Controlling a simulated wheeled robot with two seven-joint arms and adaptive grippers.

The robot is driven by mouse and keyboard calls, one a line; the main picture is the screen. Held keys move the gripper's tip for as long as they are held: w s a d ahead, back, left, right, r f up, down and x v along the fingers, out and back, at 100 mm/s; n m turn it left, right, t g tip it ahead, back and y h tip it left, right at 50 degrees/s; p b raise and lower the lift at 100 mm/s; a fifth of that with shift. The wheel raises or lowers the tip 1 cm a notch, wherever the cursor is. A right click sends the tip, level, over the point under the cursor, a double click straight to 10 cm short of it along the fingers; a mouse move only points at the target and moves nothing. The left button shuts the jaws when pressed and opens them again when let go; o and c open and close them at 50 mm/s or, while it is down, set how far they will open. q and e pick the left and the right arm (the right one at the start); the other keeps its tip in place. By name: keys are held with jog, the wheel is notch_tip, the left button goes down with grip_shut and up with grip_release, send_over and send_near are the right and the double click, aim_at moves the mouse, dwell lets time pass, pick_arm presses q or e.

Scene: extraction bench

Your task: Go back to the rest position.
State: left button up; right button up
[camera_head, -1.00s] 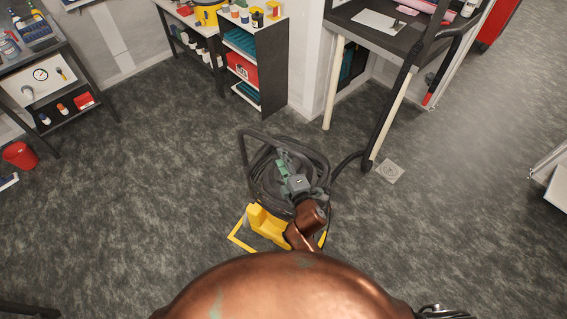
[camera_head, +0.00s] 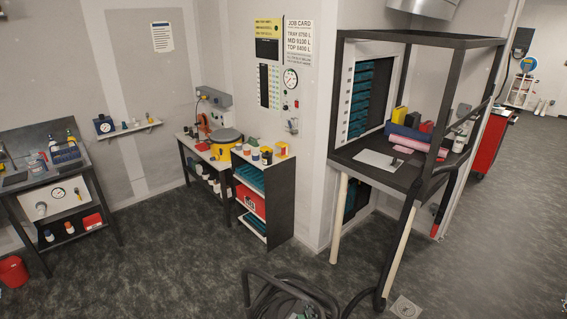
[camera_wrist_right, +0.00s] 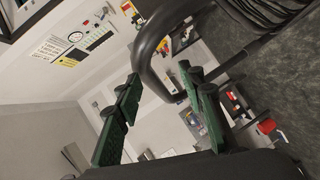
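My right gripper (camera_wrist_right: 160,80) is open in the right wrist view, its two green fingers well apart with nothing held between them. In the head view only a small bit of it shows at the bottom edge, over the black hose reel (camera_head: 262,281). The reel's dark tube frame also crosses the right wrist view (camera_wrist_right: 146,62), close beyond the fingers; I cannot tell whether they touch it. My left gripper is in neither view.
A black-framed bench (camera_head: 346,152) stands right of centre, with a dark hose (camera_head: 361,297) at its front leg. A shelf unit (camera_head: 281,203), a left bench (camera_head: 92,185) and a red bucket (camera_head: 13,271) stand around. Grey floor (camera_head: 170,265) is clear at centre left.

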jog(key=s+d+f+m+g+h, duration=0.25)
jog(key=s+d+f+m, duration=0.3)
jog(key=d, duration=0.35)
jog(key=s+d+f+m+g+h, duration=0.2)
jog(key=s+d+f+m+g, duration=0.15)
jog(key=s+d, duration=0.4)
jog(key=s+d+f+m+g, duration=0.2)
jog(key=s+d+m+g, duration=0.15)
jog(key=s+d, duration=0.45)
jog(key=s+d+f+m+g, duration=0.2)
jog(key=s+d+m, duration=0.2)
jog(key=s, duration=0.8)
notch_tip(320, 180, down, 36)
jog(key=s+a+g+b, duration=0.1)
jog(key=s+a+b, duration=0.1)
jog(key=s+b, duration=0.15)
jog(key=s+f+g+b, duration=0.1)
jog(key=s+f+b, duration=0.3)
jog(key=s+f, duration=1.4)
jog(key=shift+d+f+n+y, duration=0.2)
jog(key=shift+f+n+y, duration=0.2)
jog(key=shift+f, duration=0.2)
